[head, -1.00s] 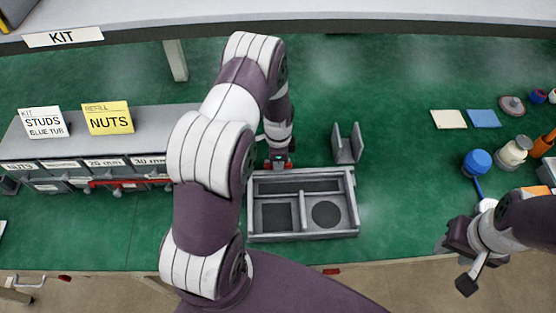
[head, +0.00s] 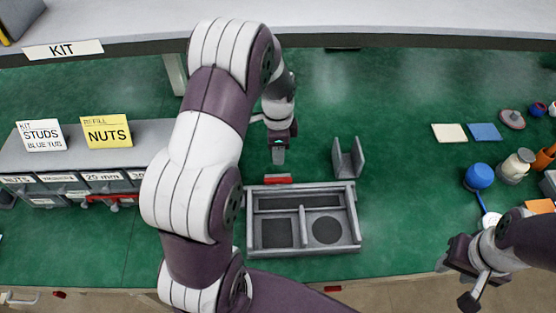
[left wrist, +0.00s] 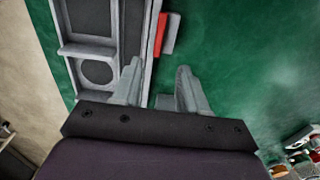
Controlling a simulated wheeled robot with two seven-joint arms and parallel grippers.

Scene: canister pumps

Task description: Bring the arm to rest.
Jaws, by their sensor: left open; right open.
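My left gripper (head: 279,152) is above the green bench, just behind the back edge of the grey compartment tray (head: 352,215). The tray also shows at the upper left of that view (left wrist: 149,45). My right gripper (head: 462,283) hangs at the lower right of the head view, near the bench's front edge, and it holds nothing that I can see. My left arm hides part of the bench to the left of the tray.
A red-and-grey piece (head: 278,179) lies against the tray's back edge. A grey upright holder (head: 347,158) stands behind the tray. Labelled bins (head: 103,177) are at the left. A blue canister (head: 479,176) and a white one (head: 516,165) stand at the right. The back middle is clear.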

